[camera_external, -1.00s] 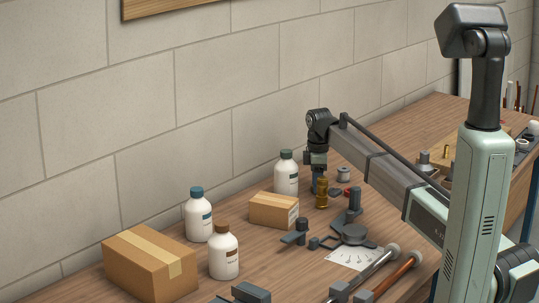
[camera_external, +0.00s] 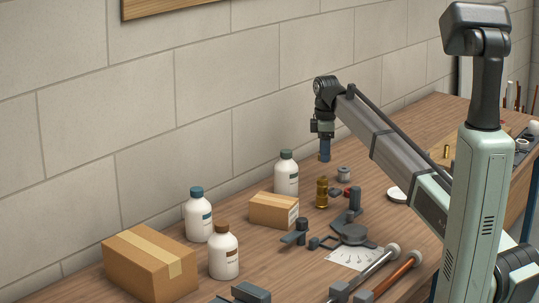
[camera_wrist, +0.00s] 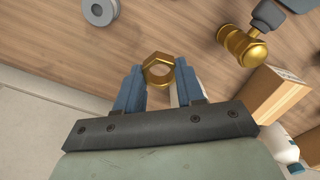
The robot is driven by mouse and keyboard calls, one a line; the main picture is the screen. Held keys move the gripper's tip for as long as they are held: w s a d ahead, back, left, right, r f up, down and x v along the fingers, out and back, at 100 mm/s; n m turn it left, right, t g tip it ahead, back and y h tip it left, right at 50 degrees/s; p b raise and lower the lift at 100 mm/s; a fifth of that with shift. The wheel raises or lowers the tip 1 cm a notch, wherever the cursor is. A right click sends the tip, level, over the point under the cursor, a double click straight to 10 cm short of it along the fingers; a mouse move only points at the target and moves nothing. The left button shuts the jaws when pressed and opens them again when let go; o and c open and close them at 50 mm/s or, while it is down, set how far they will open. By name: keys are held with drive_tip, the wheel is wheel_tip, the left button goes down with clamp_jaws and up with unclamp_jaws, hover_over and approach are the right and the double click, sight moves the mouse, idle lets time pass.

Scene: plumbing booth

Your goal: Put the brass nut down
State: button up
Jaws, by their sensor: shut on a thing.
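The brass nut (camera_wrist: 148,76), a gold hex ring, is pinched between the two blue fingertips of my gripper (camera_wrist: 159,78) in the wrist view. The nut's hole faces the camera and wood tabletop shows beyond it. In the external view my gripper (camera_external: 325,155) hangs pointing down, raised above the bench near the wall, behind the brass fitting. The nut cannot be made out in that view.
An upright brass fitting (camera_external: 321,192) stands right of a small cardboard box (camera_external: 272,210). A grey spool (camera_external: 344,173) is nearby. A green-capped bottle (camera_external: 286,178) stands left of my gripper. Dark tools (camera_external: 352,232) lie in front. A white disc (camera_external: 397,194) lies to the right.

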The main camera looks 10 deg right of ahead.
sight(380, 176)
drive_tip(key=shift+w+d+m, duration=0.35)
drive_tip(key=shift+w+d, duration=1.7)
drive_tip(key=shift+d, duration=3.2)
drive_tip(key=shift+w+d+m, duration=0.35)
drive_tip(key=shift+w+d, duration=1.65)
drive_tip(key=shift+d, duration=3.25)
drive_tip(key=shift+f, duration=4.85)
drive_tip(key=o, duration=1)
drive_tip(key=shift+f, duration=0.15)
drive_tip(key=shift+o, duration=0.2)
wheel_tip(380, 176, up, 12)
drive_tip(key=shift+o, duration=0.4)
